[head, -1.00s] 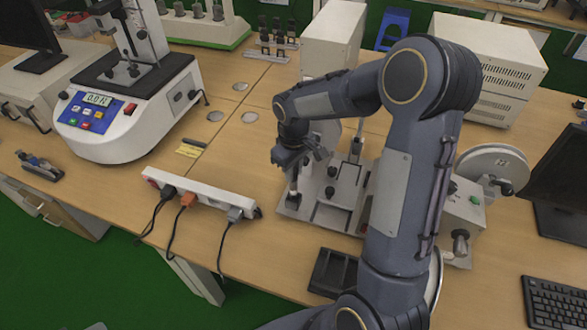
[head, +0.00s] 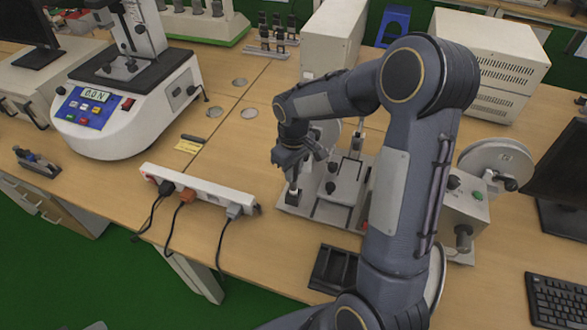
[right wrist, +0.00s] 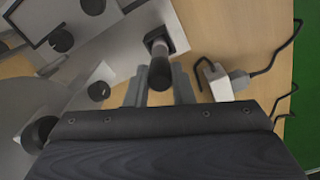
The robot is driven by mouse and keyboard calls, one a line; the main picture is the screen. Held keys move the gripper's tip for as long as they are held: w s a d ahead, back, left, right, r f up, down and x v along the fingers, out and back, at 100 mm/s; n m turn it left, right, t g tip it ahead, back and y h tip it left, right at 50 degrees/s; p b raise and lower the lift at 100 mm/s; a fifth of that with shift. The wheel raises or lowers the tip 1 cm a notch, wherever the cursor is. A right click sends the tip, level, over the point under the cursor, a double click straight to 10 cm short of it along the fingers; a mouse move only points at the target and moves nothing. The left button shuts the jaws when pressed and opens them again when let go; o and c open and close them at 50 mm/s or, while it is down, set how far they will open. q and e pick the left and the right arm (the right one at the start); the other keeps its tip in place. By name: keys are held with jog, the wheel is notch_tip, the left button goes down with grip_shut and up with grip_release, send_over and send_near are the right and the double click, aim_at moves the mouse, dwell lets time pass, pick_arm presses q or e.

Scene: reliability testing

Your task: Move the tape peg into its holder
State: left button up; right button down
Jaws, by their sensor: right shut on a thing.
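My right gripper (head: 290,170) points down over the left front corner of the grey base plate (head: 325,212) of a test stand. It is shut on the tape peg, a dark cylinder (right wrist: 160,70), which stands between the two fingers in the right wrist view. The peg's far end meets a dark square piece (right wrist: 166,40) at the plate's corner; I cannot tell how deep it sits in it. In the head view this dark piece (head: 293,195) shows just below the fingers. My left gripper is not in view.
A white power strip (head: 200,190) with plugged cords lies left of the plate. A black slotted tray (head: 333,270) is at the table's front edge. A force tester (head: 130,120) stands left, and a small rack of dark pegs (head: 270,45) at the back.

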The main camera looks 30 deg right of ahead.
jog(key=c, duration=0.6)
grip_release()
jog(key=shift+r, duration=0.1)
dwell(0.4)
jog(key=shift+r+p, duration=2.7)
jog(key=shift+r, duration=0.75)
